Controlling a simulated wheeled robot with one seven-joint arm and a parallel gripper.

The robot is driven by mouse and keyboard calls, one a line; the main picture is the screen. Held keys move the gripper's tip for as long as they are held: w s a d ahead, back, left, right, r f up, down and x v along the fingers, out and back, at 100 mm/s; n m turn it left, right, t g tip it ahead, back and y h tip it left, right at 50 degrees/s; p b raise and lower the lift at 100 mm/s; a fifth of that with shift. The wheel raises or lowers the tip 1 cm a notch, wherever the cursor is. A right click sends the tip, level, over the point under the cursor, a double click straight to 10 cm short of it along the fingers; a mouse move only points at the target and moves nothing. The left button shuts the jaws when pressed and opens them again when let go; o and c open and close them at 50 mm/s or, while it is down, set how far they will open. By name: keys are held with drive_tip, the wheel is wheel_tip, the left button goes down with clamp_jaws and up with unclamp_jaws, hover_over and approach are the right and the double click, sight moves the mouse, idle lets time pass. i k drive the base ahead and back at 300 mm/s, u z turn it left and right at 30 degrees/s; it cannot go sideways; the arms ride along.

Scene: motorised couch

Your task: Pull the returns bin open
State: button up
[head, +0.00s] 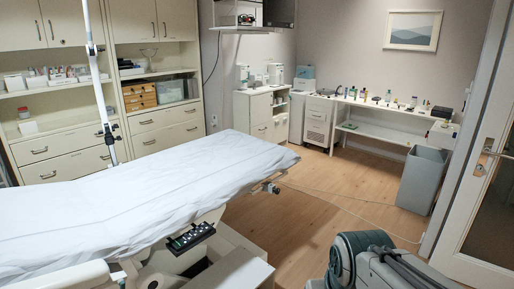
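A tall grey bin (422,181) stands on the floor at the right in the head view, below the end of the white wall bench and beside the door. It is the only thing that clearly looks like a bin, but I see no label naming it the returns bin. A white box-like unit (441,136) sits just above it at the bench's end; I cannot tell whether it is a drawer.
The couch (140,195) with a white sheet fills the left; a black control panel (191,237) hangs at its side. The glazed door (484,165) stands at the right. A thin cable (345,201) crosses the wooden floor. Bare floor (310,215) lies between couch and bin.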

sight(256, 136)
drive_tip(key=z, duration=0.4)
drive_tip(key=i, duration=1.85)
drive_tip(key=z, duration=0.35)
drive_tip(key=i, duration=1.7)
drive_tip(key=u, duration=0.4)
drive_tip(key=i, duration=1.85)
drive_tip(key=u, duration=0.5)
drive_tip(key=i, duration=3.35)
drive_tip(key=u, duration=0.75)
